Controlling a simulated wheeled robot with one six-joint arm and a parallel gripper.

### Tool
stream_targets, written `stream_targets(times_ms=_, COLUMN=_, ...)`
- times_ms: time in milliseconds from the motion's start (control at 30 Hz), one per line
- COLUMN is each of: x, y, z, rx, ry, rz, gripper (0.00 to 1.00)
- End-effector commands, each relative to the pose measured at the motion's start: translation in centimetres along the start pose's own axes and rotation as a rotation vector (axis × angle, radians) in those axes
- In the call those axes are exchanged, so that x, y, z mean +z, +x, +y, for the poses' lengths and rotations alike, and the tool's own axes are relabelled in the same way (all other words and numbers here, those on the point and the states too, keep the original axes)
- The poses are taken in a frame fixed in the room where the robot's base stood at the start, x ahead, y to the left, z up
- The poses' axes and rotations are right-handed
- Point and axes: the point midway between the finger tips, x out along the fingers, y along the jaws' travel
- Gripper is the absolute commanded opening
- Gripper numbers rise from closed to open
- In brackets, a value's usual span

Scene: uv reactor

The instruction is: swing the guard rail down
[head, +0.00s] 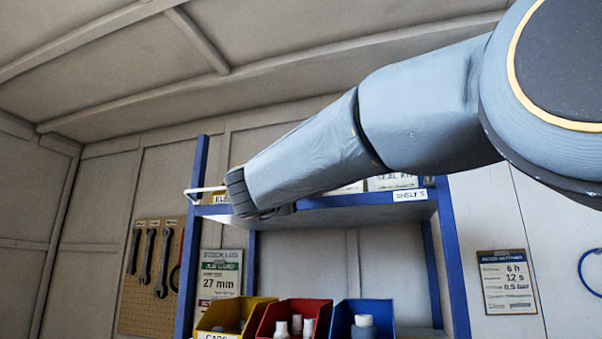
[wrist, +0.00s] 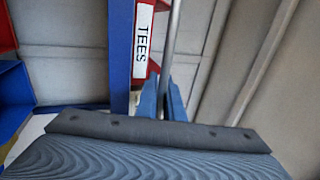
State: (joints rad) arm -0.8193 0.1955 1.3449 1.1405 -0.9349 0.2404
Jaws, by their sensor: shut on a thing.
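The guard rail (head: 207,189) is a thin pale bar at the upper shelf's front left. Its bent left end meets the shelf near the blue post, and its right part goes behind my wrist. In the wrist view the rail (wrist: 175,38) is a grey rod running down to my gripper (wrist: 163,98). The two blue fingers are shut on the rod. In the head view my wrist covers the fingers and the rest of the rail. The blue shelf rack (head: 193,245) carries the rail at about upper-shelf height.
Boxes labelled SEAL KIT (head: 391,182) stand on the upper shelf. Below are a yellow bin (head: 232,313), a red bin (head: 292,310) and a blue bin (head: 364,312), holding small bottles or parts. A pegboard with wrenches (head: 152,275) hangs at left.

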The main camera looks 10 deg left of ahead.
Motion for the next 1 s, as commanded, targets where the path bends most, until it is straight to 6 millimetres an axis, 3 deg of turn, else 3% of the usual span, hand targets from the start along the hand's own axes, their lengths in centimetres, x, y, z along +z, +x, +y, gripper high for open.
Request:
stream_targets(times_ms=633, x=0.06, y=0.11, z=-0.01, rx=0.035, ry=0.000, rz=-0.001, gripper=0.00)
stream_targets(times_ms=767, x=0.05, y=0.12, z=0.00, rx=0.034, ry=0.000, rz=-0.001, gripper=0.26)
stream_targets(times_ms=1000, x=-0.02, y=0.11, z=-0.03, rx=0.034, ry=0.001, rz=0.001, gripper=0.26)
